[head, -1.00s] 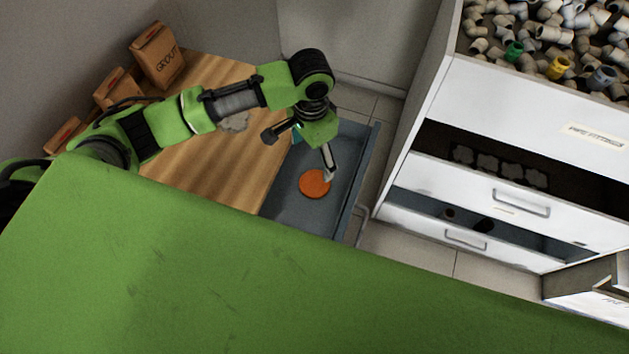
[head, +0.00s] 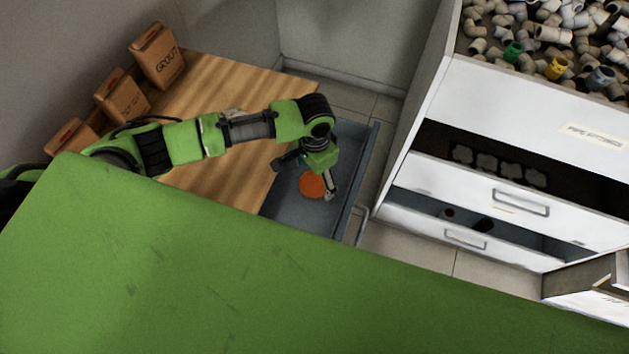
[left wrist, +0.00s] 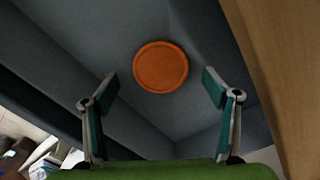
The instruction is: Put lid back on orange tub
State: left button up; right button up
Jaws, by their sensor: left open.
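A round orange disc (head: 312,185), which looks like the lid, lies flat in the open blue-grey drawer (head: 352,150). It also shows whole in the left wrist view (left wrist: 160,66), between and beyond the fingers. My left gripper (head: 304,180) is over the drawer with its fingers apart on either side of the disc in the picture. In the left wrist view my left gripper (left wrist: 160,86) is open and empty, and no finger touches the disc. I cannot make out a separate tub body. My right gripper is not in view.
A wooden worktop (head: 225,80) borders the drawer on the left, with brown grout bags (head: 158,55) along the wall. A white cabinet (head: 500,115) with open drawers and pipe fittings (head: 550,35) on top stands to the right. Tiled floor (head: 400,240) lies between.

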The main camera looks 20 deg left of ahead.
aim_at(315, 183)
pick_arm(q)
jog(key=shift+f, duration=0.95)
jog(key=c, duration=0.8)
jog(key=shift+c, duration=0.2)
jog(key=shift+r, duration=0.1)
notch_tip(315, 183, up, 10)
